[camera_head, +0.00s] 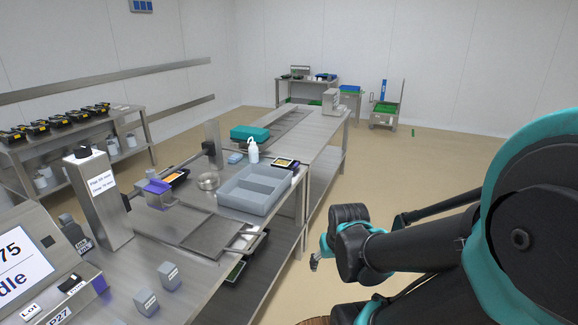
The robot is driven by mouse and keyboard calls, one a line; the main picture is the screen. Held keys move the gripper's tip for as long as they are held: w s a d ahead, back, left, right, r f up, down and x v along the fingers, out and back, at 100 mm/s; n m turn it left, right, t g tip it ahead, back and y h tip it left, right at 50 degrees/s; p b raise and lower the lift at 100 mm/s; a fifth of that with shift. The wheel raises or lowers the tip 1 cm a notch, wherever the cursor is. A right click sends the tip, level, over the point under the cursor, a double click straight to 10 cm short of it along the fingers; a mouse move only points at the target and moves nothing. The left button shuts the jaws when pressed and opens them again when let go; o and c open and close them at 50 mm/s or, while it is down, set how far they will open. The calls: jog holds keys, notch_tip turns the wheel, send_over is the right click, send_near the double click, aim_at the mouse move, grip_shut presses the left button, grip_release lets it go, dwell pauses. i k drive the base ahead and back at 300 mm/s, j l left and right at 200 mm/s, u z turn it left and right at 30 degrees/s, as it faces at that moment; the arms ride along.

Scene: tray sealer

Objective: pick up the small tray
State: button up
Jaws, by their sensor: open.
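Which item is the small tray is not certain. A small black tray with a yellow label (285,163) lies at the right edge of the steel worktable, behind the grey divided bin. A small pale tray-like item (243,237) lies nearer, at the table's right edge by the sealer's plate. My gripper (314,262) shows only in part past my dark wrist link, right of the table and apart from both items. It is open, with nothing seen in it.
The grey divided bin (251,203) stands on the worktable (200,272), with a white pump bottle (253,152) and a teal case (249,133) behind. The sealer's upright post (98,205) and screen (22,262) are at left. Open floor (400,170) lies right of the table.

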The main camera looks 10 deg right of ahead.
aim_at(287, 164)
jog(key=i+l+u, duration=0.2)
jog(key=i+l, duration=0.15)
jog(key=i+l+u, duration=0.15)
jog(key=i+l, duration=0.2)
jog(key=l, duration=0.25)
